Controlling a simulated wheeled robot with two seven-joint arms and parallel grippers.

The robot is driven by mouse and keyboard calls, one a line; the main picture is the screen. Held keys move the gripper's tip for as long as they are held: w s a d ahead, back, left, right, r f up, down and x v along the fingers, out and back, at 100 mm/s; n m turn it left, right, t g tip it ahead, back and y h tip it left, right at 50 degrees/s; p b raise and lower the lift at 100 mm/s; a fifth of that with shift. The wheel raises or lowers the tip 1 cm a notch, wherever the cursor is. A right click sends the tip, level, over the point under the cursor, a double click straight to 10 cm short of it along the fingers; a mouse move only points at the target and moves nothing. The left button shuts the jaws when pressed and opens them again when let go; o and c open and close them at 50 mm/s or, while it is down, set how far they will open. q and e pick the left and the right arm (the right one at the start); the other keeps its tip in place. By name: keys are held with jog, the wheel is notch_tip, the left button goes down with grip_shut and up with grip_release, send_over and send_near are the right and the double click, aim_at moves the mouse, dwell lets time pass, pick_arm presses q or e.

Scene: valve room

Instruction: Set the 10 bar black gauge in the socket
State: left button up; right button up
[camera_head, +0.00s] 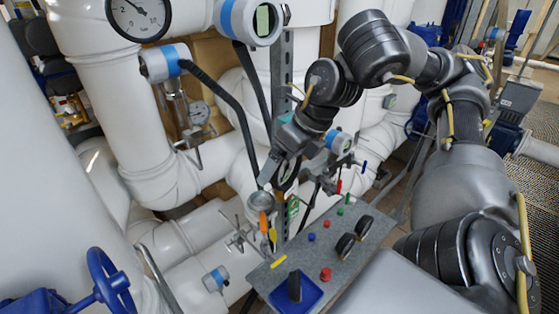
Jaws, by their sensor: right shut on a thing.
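My right gripper (275,170) hangs above the far end of a grey panel, with its arm coming in from the right. It is shut on a dark round-rimmed thing (288,176), seen nearly edge-on, which looks like the black gauge; its scale cannot be read. Two black rounded pieces, one nearer (345,246) and one farther (364,226), stand on the grey panel (318,256). A blue square tray (309,293) at the near end holds an upright black piece (294,286). I cannot tell which part is the socket. My left gripper is not in view.
Red (326,274), blue and green small pieces sit on the panel. Orange-handled (263,223) and yellow tools stand by its left edge. White pipes (115,120) crowd the left and back. A blue handwheel (108,282) is at lower left. A large dial (139,15) is at the top.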

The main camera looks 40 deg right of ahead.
pick_arm(q)
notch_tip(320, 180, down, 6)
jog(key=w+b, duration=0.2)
jog(key=b, duration=0.3)
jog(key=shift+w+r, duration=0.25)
pick_arm(e)
jog(key=w+f, duration=0.5)
jog(key=w, duration=0.3)
jog(key=shift+w+f, duration=0.15)
jog(key=shift+f, duration=0.05)
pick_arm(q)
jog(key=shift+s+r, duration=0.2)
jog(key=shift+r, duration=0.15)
pick_arm(e)
jog(key=shift+r, duration=0.1)
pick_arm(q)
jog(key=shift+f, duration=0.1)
pick_arm(e)
jog(key=shift+f, duration=0.45)
pick_arm(q)
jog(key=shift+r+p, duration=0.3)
jog(key=shift+p, duration=0.15)
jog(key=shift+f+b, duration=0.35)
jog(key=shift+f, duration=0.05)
pick_arm(e)
jog(key=shift+f, duration=0.95)
dwell(0.4)
